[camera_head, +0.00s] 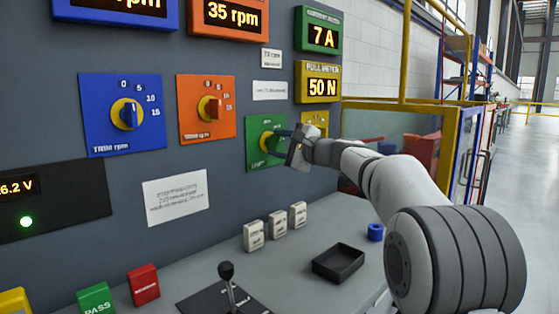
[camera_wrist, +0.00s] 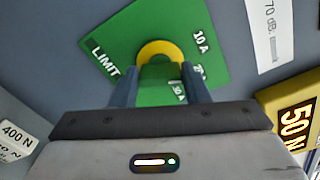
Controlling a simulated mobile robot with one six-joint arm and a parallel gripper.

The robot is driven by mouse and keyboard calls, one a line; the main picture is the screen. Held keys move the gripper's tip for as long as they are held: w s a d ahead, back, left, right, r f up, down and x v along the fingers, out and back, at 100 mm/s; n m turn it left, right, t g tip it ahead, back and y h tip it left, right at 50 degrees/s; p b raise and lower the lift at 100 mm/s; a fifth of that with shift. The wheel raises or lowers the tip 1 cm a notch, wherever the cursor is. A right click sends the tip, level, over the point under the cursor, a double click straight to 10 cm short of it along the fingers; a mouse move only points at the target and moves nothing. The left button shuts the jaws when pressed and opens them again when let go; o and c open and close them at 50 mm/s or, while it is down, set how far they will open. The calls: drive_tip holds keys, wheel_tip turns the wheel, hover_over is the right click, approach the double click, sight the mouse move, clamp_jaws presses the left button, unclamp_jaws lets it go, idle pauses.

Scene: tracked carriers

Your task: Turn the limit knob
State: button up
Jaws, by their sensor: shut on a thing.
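The limit knob is a green grip (camera_wrist: 160,82) on a yellow round base (camera_wrist: 160,50), set on a green plate (camera_head: 254,150) with the word LIMIT and amp marks. My gripper (camera_head: 285,133) reaches the plate from the right in the head view. In the wrist view my gripper (camera_wrist: 160,85) has one finger on each side of the green grip and is shut on it. The fingers and wrist hide part of the plate's scale, so the knob's exact setting is hard to read.
Blue (camera_head: 122,115) and orange (camera_head: 206,109) trim knob plates are to the left. A yellow plate (camera_head: 316,119) is close behind my gripper. Below, the desk holds several white blocks (camera_head: 276,223), a black tray (camera_head: 338,262), a blue ring (camera_head: 375,232) and a joystick (camera_head: 227,275).

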drive_tip(key=n+b, duration=0.3)
drive_tip(key=shift+f+n+b, duration=0.3)
drive_tip(key=shift+n+b, duration=0.45)
drive_tip(key=shift+n, duration=0.05)
drive_tip(key=shift+r, duration=0.15)
drive_tip(key=o, duration=1)
drive_tip(key=shift+s, duration=0.1)
drive_tip(key=v, duration=0.7)
drive_tip(key=shift+s+d, duration=0.25)
drive_tip(key=shift+d, duration=0.05)
